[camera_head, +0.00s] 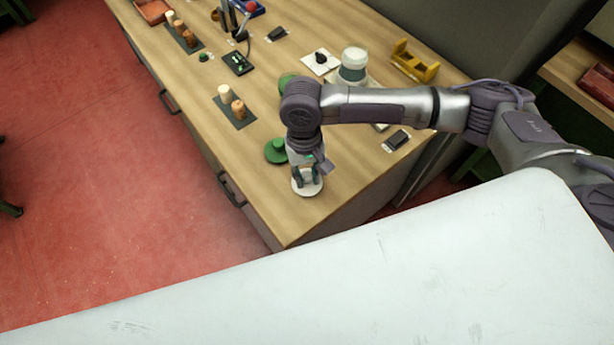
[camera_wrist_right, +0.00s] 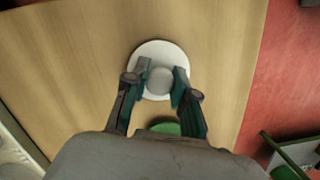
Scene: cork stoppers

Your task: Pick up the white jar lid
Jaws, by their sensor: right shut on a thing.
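The white jar lid (camera_head: 307,187) is a round disc with a knob, near the front corner of the wooden workbench in the head view. My right gripper (camera_head: 307,177) is above it with its fingers down at the knob. In the right wrist view the lid (camera_wrist_right: 160,55) shows as a pale disc, and the fingers of the gripper (camera_wrist_right: 160,84) are closed on both sides of its round knob. Whether the lid touches the bench cannot be told. My left gripper is not in view.
A green disc with a knob (camera_head: 277,150) lies close to the gripper on the bench (camera_head: 262,191). A dark tray with two cork stoppers (camera_head: 238,109), a white jar (camera_head: 353,65) and a yellow holder (camera_head: 414,64) stand farther back. The bench's front corner is clear.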

